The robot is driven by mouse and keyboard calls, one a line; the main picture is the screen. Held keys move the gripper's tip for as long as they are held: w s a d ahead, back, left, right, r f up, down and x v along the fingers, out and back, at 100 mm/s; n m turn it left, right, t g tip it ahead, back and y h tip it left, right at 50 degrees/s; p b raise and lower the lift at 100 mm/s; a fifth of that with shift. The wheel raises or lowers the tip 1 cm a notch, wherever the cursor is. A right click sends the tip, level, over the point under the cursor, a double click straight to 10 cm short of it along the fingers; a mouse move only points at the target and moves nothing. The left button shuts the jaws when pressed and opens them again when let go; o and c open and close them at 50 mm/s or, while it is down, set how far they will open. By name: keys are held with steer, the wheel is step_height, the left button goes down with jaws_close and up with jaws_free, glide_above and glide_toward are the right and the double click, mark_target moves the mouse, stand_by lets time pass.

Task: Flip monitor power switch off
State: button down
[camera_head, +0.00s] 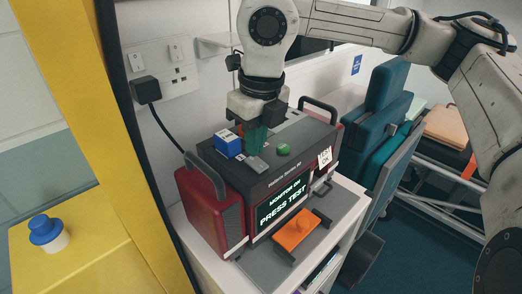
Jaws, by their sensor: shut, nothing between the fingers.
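The monitor (211,207) is a red and dark grey box with black handles, standing on a white cabinet. Its lit screen (283,204) reads "MONITOR ON" and "PRESS TEST". On its top are a green button (283,149) and a small grey piece (257,164); I cannot tell for sure which part is the power switch. My gripper (255,149) points down over the monitor's top, shut and empty, its greenish fingers close behind the grey piece. I cannot tell whether they touch it.
A blue box (227,144) stands left of my gripper. A wall socket (163,70) holds a black plug (145,90) with a cord. An orange piece (297,230) lies in front of the monitor. A teal seat (384,118) stands right; a yellow post (110,120) stands left.

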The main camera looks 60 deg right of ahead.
mark_target(252, 159)
step_height(252, 159, up, 11)
steer(key=s+b, duration=0.1)
steer(key=shift+b, duration=0.35)
steer(key=shift+a+f, duration=0.1)
steer(key=m, duration=0.6)
steer(key=m+p, duration=0.1)
steer(key=m, duration=0.5)
steer(key=m+p, duration=0.1)
steer(key=m, duration=0.5)
steer(key=shift+w+d, duration=0.35)
steer(key=shift+d, duration=0.05)
steer(key=f+p, duration=0.1)
steer(key=f, duration=0.3)
steer(key=w+f+p, duration=0.1)
steer(key=f, duration=0.4)
steer(key=f+p, duration=0.1)
steer(key=f, duration=0.3)
steer(key=shift+w+d+f+p, duration=0.2)
steer(key=shift+w+d+p, duration=0.05)
steer(key=shift+w+p, duration=0.05)
steer(key=shift+f, duration=0.15)
